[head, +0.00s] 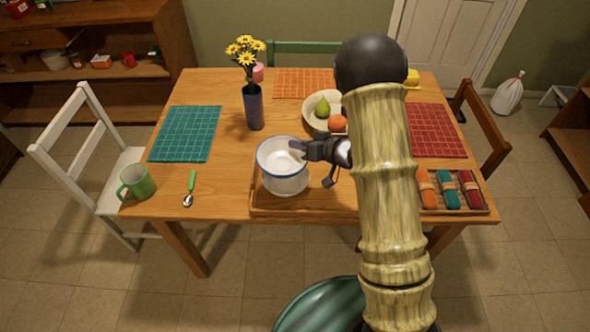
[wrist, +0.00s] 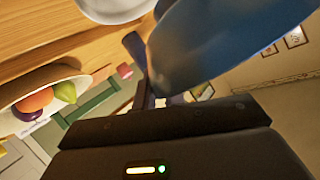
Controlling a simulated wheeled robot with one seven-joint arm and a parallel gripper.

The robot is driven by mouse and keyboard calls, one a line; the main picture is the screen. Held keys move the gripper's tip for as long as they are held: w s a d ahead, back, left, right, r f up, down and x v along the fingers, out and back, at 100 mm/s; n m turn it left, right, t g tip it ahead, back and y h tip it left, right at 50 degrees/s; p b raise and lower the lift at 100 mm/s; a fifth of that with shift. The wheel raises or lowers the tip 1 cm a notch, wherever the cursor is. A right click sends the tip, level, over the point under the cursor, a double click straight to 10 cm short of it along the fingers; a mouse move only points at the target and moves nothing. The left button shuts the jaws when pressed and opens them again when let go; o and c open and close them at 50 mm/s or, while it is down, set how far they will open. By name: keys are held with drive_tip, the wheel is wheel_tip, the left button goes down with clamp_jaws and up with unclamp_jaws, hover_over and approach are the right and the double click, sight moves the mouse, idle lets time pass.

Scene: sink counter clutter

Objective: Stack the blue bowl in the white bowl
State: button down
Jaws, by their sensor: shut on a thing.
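The blue bowl (head: 268,164), with a blue rim and pale inside, is held by my gripper (head: 301,148) at its right rim. In the wrist view the blue bowl (wrist: 225,40) fills the upper right, close to my gripper (wrist: 152,78). The white bowl (head: 286,187) sits under it on the wooden tray, mostly hidden by the blue bowl.
The wooden tray (head: 325,207) lies at the table's front edge. A fruit bowl (head: 312,117) stands behind my gripper, and a vase of flowers (head: 254,108) behind left. A green mug (head: 137,181) and spoon (head: 189,190) lie left. Rolled napkins (head: 450,190) are at right.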

wheel_tip(320, 180, down, 3)
drive_tip(key=shift+d+r, duration=0.1)
drive_tip(key=shift+d, duration=0.05)
drive_tip(key=shift+w+d+f, duration=0.1)
drive_tip(key=shift+w+f, duration=0.05)
drive_tip(key=shift+f, duration=0.2)
wheel_tip(320, 180, down, 4)
drive_tip(key=shift+r, duration=0.1)
drive_tip(key=shift+f, duration=0.25)
drive_tip(key=c, duration=1.5)
unclamp_jaws()
drive_tip(key=shift+f, duration=0.1)
drive_tip(key=shift+o, duration=0.2)
